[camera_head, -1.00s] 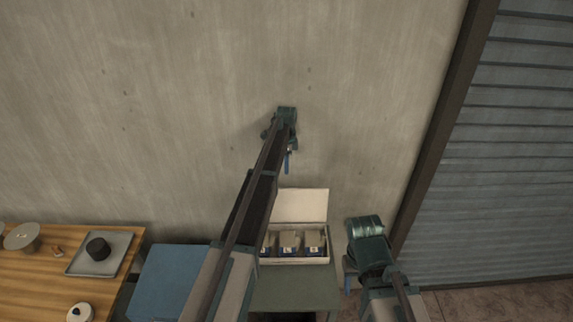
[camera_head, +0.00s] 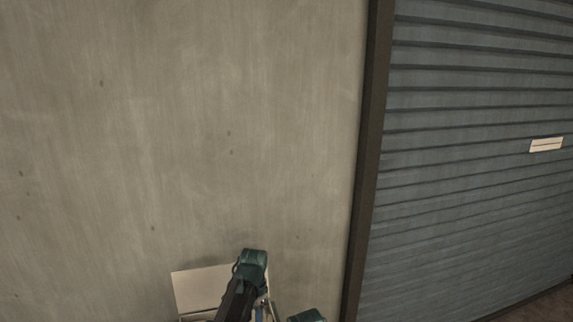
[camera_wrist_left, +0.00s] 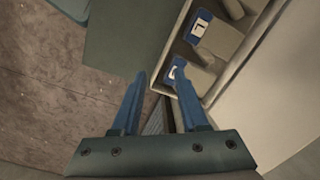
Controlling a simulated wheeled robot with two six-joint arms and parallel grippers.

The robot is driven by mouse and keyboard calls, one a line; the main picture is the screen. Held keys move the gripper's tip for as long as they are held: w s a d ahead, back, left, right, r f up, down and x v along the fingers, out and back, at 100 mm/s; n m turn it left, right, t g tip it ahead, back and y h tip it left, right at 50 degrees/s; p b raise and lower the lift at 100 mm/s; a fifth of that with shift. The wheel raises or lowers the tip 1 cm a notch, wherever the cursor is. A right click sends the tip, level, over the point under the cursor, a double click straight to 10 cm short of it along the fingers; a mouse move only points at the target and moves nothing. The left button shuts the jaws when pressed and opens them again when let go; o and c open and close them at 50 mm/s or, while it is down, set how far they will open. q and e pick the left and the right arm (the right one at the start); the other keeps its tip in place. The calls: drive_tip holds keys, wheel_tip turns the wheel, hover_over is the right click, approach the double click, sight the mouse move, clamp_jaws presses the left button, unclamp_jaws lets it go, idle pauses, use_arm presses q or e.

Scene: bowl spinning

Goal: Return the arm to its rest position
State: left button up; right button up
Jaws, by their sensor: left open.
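My left arm comes up at the bottom of the head view, with its dark green wrist (camera_head: 252,266) in front of the open box. In the left wrist view my left gripper (camera_wrist_left: 160,76) is open, its two blue fingers apart with nothing between them. The right fingertip appears close to the box's contents, but I cannot tell whether they touch. A dark green part of my right arm (camera_head: 307,316) shows at the bottom edge of the head view; its gripper is out of sight.
The open box's pale lid (camera_head: 200,289) stands before a concrete wall (camera_head: 180,130). The box (camera_wrist_left: 243,72) holds items with blue labels (camera_wrist_left: 199,28). A green-grey surface (camera_wrist_left: 125,38) lies beside it. A grey roller shutter (camera_head: 470,170) fills the right.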

use_arm(q)
drive_tip(key=s+d+f+n+b, duration=0.2)
drive_tip(key=s+f+b, duration=0.2)
drive_tip(key=s, duration=0.6)
drive_tip(key=s+d+f+n+b, duration=0.2)
drive_tip(key=s+f, duration=0.4)
drive_tip(key=s, duration=0.4)
drive_tip(key=shift+s+f+n+y+b, duration=0.3)
drive_tip(key=shift+n+b, duration=0.3)
drive_tip(key=shift+b, duration=0.55)
use_arm(e)
wheel_tip(320, 180, down, 11)
use_arm(q)
drive_tip(key=shift+d, duration=0.1)
use_arm(e)
drive_tip(key=shift+r, duration=0.1)
